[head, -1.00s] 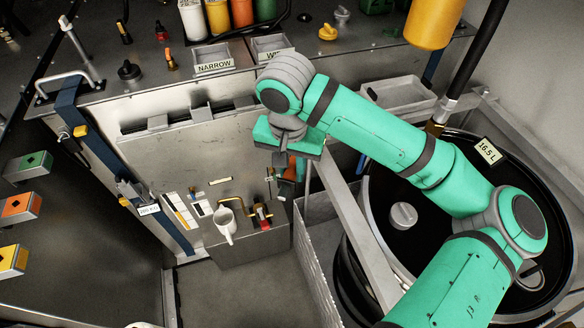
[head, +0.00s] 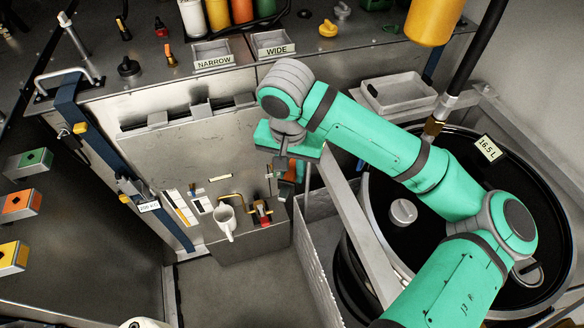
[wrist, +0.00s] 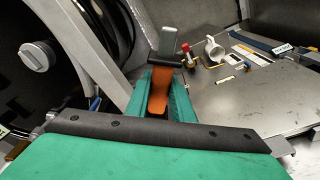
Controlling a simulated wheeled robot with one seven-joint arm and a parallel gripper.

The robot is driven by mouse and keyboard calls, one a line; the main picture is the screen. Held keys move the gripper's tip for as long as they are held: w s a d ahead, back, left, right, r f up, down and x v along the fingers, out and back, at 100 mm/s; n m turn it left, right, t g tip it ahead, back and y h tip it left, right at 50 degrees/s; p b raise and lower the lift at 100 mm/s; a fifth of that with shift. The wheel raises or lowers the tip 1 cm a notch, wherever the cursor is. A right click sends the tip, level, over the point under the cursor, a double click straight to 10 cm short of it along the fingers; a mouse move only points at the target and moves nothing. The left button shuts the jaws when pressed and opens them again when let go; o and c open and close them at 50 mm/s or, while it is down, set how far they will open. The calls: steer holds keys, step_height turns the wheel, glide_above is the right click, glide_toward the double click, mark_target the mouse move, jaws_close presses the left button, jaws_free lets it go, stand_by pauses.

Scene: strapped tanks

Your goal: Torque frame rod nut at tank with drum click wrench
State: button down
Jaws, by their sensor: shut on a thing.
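My gripper (wrist: 160,106) is shut on an orange handle (wrist: 158,88) with a black collar and a flat grey metal end. It looks like the click wrench, but its full shape is hidden between the fingers. In the head view my gripper (head: 285,158) hangs beside the frame rail, with only a sliver of orange showing below it. A black drum (head: 385,185) with a white cap and a 16.5 L label stands at right, partly behind my arm. It also shows at left in the wrist view (wrist: 17,88). I cannot pick out the rod nut.
A grey frame bar (head: 350,215) runs down in front of the drum. A metal shelf (head: 250,245) holds a white mug (head: 224,220) and small fittings. Trays labelled NARROW (head: 212,52) and WIDE (head: 272,42) sit on the bench. A blue strap (head: 95,140) runs down the left.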

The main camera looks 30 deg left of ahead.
steer(key=shift+f, duration=0.7)
steer(key=a, duration=0.1)
steer(key=a+m, duration=0.2)
steer(key=shift+s+a, duration=0.3)
stand_by(0.5)
steer(key=shift+a+m+h, duration=0.3)
steer(key=shift+a+m, duration=0.7)
steer(key=shift+a, duration=0.75)
steer(key=shift+w+a+m, duration=0.2)
steer(key=shift+a+m, duration=0.3)
steer(key=shift+a, duration=0.4)
steer(key=shift+w+a+m, duration=0.15)
steer(key=shift+a+m, duration=0.35)
steer(key=shift+a, duration=0.4)
